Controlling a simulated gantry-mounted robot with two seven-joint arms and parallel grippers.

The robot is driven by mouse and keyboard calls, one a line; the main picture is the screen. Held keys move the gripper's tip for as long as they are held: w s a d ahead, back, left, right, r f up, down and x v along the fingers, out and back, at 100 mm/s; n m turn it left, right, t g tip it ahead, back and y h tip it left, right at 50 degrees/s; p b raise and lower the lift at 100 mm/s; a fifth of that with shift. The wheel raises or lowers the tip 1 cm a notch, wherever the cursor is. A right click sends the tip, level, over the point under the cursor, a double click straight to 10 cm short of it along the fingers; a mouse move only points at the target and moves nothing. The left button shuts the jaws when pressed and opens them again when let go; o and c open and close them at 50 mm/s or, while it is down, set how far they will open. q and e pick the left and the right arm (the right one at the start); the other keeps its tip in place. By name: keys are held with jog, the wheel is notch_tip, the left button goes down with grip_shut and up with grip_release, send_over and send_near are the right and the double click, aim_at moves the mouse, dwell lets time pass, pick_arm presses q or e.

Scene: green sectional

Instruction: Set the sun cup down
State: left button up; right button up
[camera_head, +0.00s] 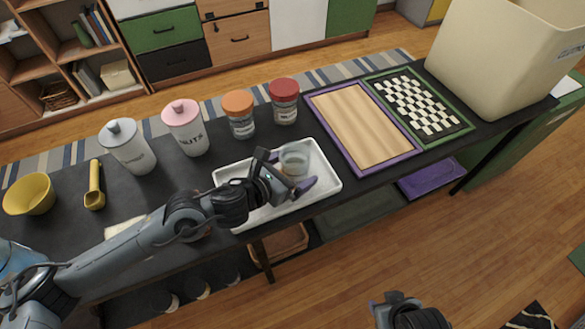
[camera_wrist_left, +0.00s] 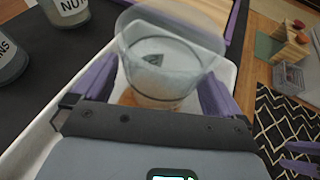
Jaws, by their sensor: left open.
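A clear, frosted-looking cup (camera_head: 295,158) stands roughly upright over the white tray (camera_head: 333,186). An orange patch shows at its lower part; I cannot make out a sun on it. My left gripper (camera_head: 290,174) is open, its purple fingers on either side of the cup. In the left wrist view the cup (camera_wrist_left: 165,65) sits between the two fingers (camera_wrist_left: 160,90). I cannot tell whether the fingers touch it, and its base is partly hidden. My right gripper (camera_wrist_left: 298,157) shows at the right edge of the wrist view, its purple fingers apart and nothing between them.
Several lidded jars stand behind the tray, including an orange-lidded jar (camera_head: 239,114) and a red-lidded jar (camera_head: 284,101). A purple-framed wooden board (camera_head: 362,127) and a checkerboard (camera_head: 421,104) lie to the right. A yellow bowl (camera_head: 30,195) and scoop (camera_head: 95,188) are left.

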pick_arm(q)
jog(key=shift+r, duration=0.25)
jog(key=p+v, duration=0.2)
jog(key=v, duration=1)
